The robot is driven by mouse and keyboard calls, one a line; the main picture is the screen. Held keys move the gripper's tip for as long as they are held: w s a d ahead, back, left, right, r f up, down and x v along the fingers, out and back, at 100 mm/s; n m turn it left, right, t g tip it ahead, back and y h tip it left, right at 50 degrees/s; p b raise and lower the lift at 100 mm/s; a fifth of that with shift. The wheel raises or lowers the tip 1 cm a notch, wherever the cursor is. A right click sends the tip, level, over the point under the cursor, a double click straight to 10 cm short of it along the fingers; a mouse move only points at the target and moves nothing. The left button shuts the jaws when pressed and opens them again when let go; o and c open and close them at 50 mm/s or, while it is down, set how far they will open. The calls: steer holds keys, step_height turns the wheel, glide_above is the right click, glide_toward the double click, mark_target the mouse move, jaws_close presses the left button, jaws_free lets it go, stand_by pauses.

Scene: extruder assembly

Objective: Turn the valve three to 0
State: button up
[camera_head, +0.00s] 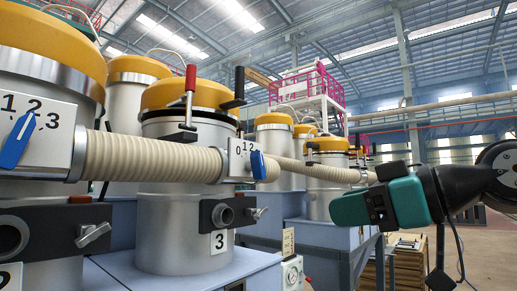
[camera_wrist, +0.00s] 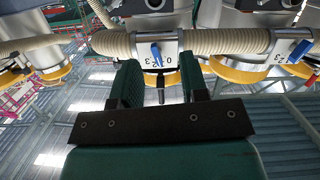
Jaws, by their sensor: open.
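Valve three is a white dial plate (camera_head: 240,158) with printed numbers on the hose line, beside the drum (camera_head: 185,210) labelled 3. Its blue handle (camera_head: 258,165) stands at the plate's right side in the head view, past the printed 2. The wrist view is upside down and shows the blue handle (camera_wrist: 156,52) beyond my fingertips, roughly between them. My gripper (camera_head: 350,207) is teal, to the right of the valve and clear of it. In the wrist view my gripper (camera_wrist: 162,83) has its two fingers apart with nothing between them.
Another dial with a blue handle (camera_head: 18,140) is at the far left. A ribbed cream hose (camera_head: 150,163) joins the dials. Red and black levers (camera_head: 190,85) rise by the drum. Free space lies between the valve and my gripper.

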steer(key=n+t+y, duration=0.1)
steer(key=n+y, duration=0.1)
glide_toward(262, 165)
steer(key=shift+m, duration=0.3)
steer(key=p+x, duration=0.8)
steer(key=x, duration=0.1)
steer(key=shift+w+a+r, duration=0.1)
steer(key=shift+w+a, duration=0.3)
steer(key=shift+a, duration=0.05)
steer(key=shift+c, duration=0.2)
jaws_close()
